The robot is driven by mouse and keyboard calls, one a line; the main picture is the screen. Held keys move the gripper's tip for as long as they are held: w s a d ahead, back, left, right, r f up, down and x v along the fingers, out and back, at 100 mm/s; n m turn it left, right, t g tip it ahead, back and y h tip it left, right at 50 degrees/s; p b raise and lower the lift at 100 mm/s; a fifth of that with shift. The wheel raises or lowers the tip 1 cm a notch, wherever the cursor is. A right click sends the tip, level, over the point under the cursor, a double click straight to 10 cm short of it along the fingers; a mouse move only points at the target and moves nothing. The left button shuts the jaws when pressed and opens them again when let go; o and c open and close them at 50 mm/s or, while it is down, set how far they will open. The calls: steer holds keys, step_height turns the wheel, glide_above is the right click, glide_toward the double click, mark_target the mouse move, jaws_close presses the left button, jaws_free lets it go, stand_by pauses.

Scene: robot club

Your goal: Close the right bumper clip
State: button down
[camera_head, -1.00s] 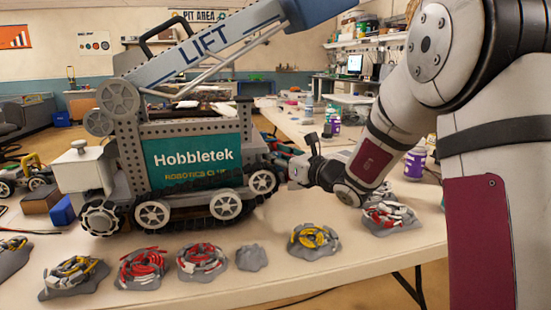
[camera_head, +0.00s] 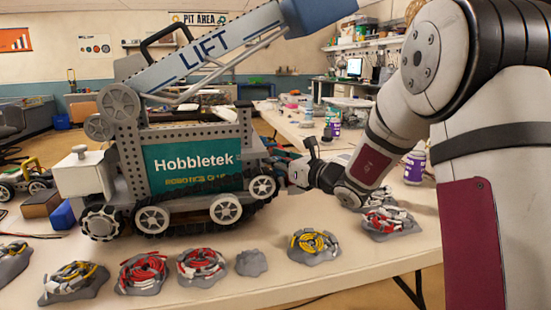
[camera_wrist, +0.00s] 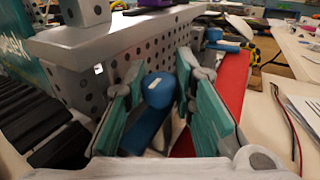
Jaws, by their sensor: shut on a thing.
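The Hobbletek robot model (camera_head: 200,165) stands on the table at the left of the head view, its lift arm raised above it. My gripper (camera_head: 306,170) is at the model's right end, low beside its tracks. In the wrist view my gripper (camera_wrist: 160,88) has its two teal fingers on either side of a blue rounded lever (camera_wrist: 158,90), which looks like the bumper clip, and is shut on it. A grey perforated plate (camera_wrist: 125,60) of the model is just behind. The lever's lower end and its latch are partly hidden by the fingers.
A red bar (camera_wrist: 234,85) runs close beside the right finger. Several coiled-wire bundles on grey bases, such as the yellow one (camera_head: 314,243), line the table's front edge. A purple bottle (camera_head: 415,167) stands behind my arm.

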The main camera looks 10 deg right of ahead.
steer(key=n+g+y+p, duration=0.5)
steer(key=shift+r, duration=0.15)
steer(key=n+g+y+p, duration=0.1)
steer(key=n+g, duration=0.1)
steer(key=g, duration=0.1)
steer(key=n+g+y+p, duration=0.2)
steer(key=g, duration=0.1)
steer(key=shift+n+g, duration=0.3)
steer(key=n+g, duration=0.1)
steer(key=g, duration=0.1)
steer(key=n+g, duration=0.1)
steer(key=g, duration=0.1)
steer(key=shift+a+n+y, duration=0.1)
steer(key=shift+n+y, duration=0.2)
steer(key=shift+n+g+b, duration=0.7)
steer(key=shift+n+g, duration=0.2)
steer(key=shift+g, duration=0.6)
steer(key=shift+s+n+g, duration=0.1)
steer(key=shift+n+g, duration=0.2)
steer(key=shift+g, duration=0.1)
steer(key=c, duration=1.6)
jaws_free()
steer(key=shift+r+m+t, duration=0.1)
steer(key=shift+m+t, duration=0.4)
steer(key=shift+t, duration=0.2)
